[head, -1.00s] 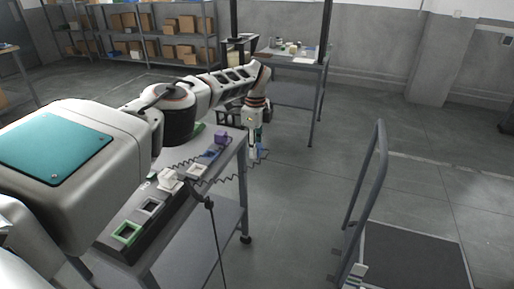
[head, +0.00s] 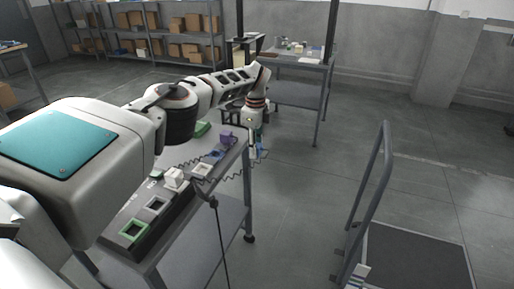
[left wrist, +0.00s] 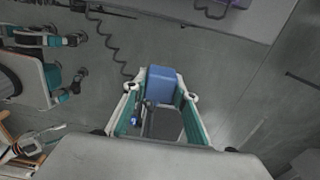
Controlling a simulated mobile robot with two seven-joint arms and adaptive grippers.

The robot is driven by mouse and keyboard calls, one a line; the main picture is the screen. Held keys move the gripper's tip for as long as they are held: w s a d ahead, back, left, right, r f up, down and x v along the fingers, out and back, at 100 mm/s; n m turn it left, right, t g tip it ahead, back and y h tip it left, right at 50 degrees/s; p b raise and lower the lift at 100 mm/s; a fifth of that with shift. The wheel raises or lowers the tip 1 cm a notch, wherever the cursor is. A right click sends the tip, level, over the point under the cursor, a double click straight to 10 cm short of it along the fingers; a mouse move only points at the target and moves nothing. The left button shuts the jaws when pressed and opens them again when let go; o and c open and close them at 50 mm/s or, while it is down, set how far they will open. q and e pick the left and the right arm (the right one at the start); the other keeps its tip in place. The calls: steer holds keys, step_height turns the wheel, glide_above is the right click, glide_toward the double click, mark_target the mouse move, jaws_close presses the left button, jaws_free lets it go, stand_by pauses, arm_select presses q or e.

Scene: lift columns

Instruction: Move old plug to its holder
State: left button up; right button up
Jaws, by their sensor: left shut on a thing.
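My left gripper (head: 257,145) hangs beyond the right edge of the grey table in the head view, pointing down. In the left wrist view its teal-sided fingers (left wrist: 158,108) are shut on a blue plug (left wrist: 160,84) with a dark grey part below it. The plug is clear of the table and mostly hidden in the head view. On the table, a row of square holders includes a green-framed one (head: 133,231), a grey-framed one (head: 157,204) and a white-framed one (head: 202,171). A white plug (head: 174,177) stands between them. My right gripper is not clearly seen.
The table (head: 190,247) also carries a purple plug (head: 226,138) near its far right edge. A dark coiled cord (left wrist: 117,45) runs near the gripper. A trolley (head: 420,255) with a tall handle stands at the right. Open floor lies between.

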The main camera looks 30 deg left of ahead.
arm_select(q)
steer(key=shift+s+a, duration=0.1)
steer(key=shift+a, duration=0.3)
steer(key=shift+s+a+p, duration=0.2)
steer(key=shift+a+p, duration=0.45)
steer(key=shift+a, duration=0.1)
steer(key=shift+s+a+p, duration=0.2)
steer(key=shift+a+p, duration=0.2)
steer(key=shift+a, duration=0.45)
steer(key=shift+s+a+p, duration=0.2)
steer(key=shift+a+p, duration=0.15)
steer(key=shift+a, duration=0.45)
steer(key=shift+s+a+p, duration=0.2)
steer(key=shift+a+p, duration=0.15)
steer(key=shift+a, duration=0.45)
stand_by(0.5)
steer(key=shift+s+a+p, duration=0.15)
steer(key=shift+s+a, duration=0.05)
steer(key=shift+a, duration=0.65)
steer(key=shift+s+a+p, duration=0.15)
steer(key=shift+s+a, duration=0.1)
steer(key=shift+a, duration=0.6)
steer(key=shift+s+a+p, duration=0.15)
steer(key=shift+s+a, duration=0.05)
steer(key=shift+a, duration=0.65)
stand_by(0.3)
steer(key=shift+s+a, duration=0.25)
steer(key=shift+a, duration=0.65)
